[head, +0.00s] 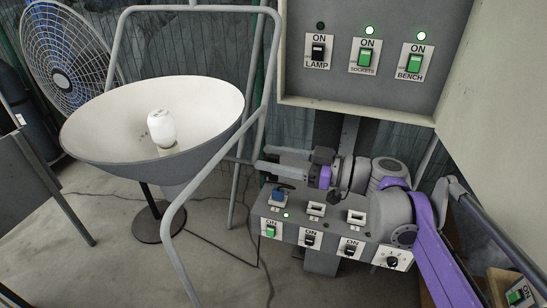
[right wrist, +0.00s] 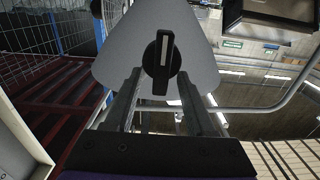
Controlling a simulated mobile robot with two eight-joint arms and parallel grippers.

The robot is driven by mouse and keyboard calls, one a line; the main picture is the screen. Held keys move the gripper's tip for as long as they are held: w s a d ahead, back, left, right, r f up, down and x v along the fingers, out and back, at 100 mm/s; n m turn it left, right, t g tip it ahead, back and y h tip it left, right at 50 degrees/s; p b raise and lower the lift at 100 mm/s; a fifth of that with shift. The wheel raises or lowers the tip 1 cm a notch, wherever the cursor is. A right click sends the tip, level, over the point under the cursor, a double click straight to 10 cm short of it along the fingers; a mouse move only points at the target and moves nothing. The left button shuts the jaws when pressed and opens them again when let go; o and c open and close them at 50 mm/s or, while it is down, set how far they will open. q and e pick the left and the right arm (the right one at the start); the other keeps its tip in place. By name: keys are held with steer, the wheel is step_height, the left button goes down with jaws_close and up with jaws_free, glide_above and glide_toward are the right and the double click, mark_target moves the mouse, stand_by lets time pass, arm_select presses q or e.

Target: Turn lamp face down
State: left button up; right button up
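The lamp (head: 150,125) is a wide grey bowl shade with a pale inside, tilted open side up in the head view. A white bulb (head: 161,128) stands in it. My right gripper (head: 262,160) is to the right of the shade, its two fingers apart and pointing left toward the lamp's tubular frame (head: 183,207). In the right wrist view, a black knob (right wrist: 162,66) on a grey rounded-triangular plate (right wrist: 125,62) shows ahead between the open fingers (right wrist: 160,82). Whether the fingers touch the knob cannot be told. My left gripper is not in view.
A switch panel (head: 375,15) hangs above my right gripper; its lamp switch (head: 318,48) has an unlit light. A power strip (head: 330,234) with switches lies just below the gripper. A fan (head: 68,55) stands at the back left, and cables cross the floor.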

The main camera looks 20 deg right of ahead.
jaws_close()
steer(key=shift+s+f, duration=0.1)
steer(key=shift+f, duration=0.1)
stand_by(1.1)
